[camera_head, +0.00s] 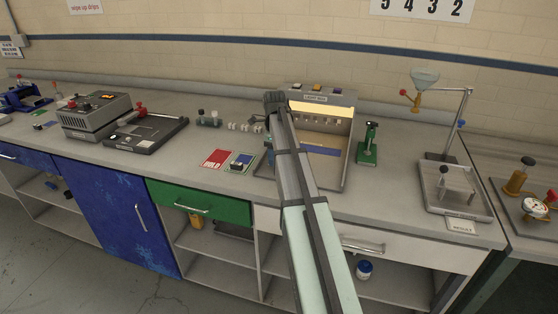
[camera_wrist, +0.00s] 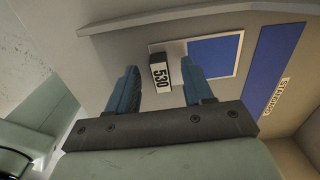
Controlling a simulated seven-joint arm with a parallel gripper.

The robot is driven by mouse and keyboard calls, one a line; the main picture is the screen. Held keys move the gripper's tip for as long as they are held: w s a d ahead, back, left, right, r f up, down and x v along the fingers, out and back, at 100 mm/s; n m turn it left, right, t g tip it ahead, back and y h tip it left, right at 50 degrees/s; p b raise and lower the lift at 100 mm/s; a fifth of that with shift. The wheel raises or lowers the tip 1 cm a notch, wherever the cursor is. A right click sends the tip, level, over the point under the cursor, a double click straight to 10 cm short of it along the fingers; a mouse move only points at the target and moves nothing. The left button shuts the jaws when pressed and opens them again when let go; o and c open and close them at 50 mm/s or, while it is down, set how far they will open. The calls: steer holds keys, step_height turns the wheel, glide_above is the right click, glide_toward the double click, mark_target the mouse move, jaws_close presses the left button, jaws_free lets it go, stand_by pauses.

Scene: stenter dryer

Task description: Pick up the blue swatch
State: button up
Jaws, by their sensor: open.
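In the wrist view a blue swatch (camera_wrist: 216,54) lies on a pale-edged card. A block marked 530 (camera_wrist: 161,72) stands at the card's left edge; I cannot tell whether it is joined to it. My gripper (camera_wrist: 161,68) is open, with one blue finger on each side of this block and a gap on both sides. The right finger overlaps the card's near corner in the picture. A blue strip labelled STANDARD (camera_wrist: 272,70) lies to the right of the swatch. In the head view my arm crosses the light box, and my fingers are not clear.
The lit light box (camera_head: 320,96) stands on the bench. A red card (camera_head: 217,158) and a green-edged card with a blue patch (camera_head: 242,159) lie to its left. A green stand (camera_head: 368,147) is close on its right. Bench farther right is partly clear.

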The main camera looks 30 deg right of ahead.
steer(key=shift+f, duration=0.35)
steer(key=shift+c, duration=0.4)
jaws_close()
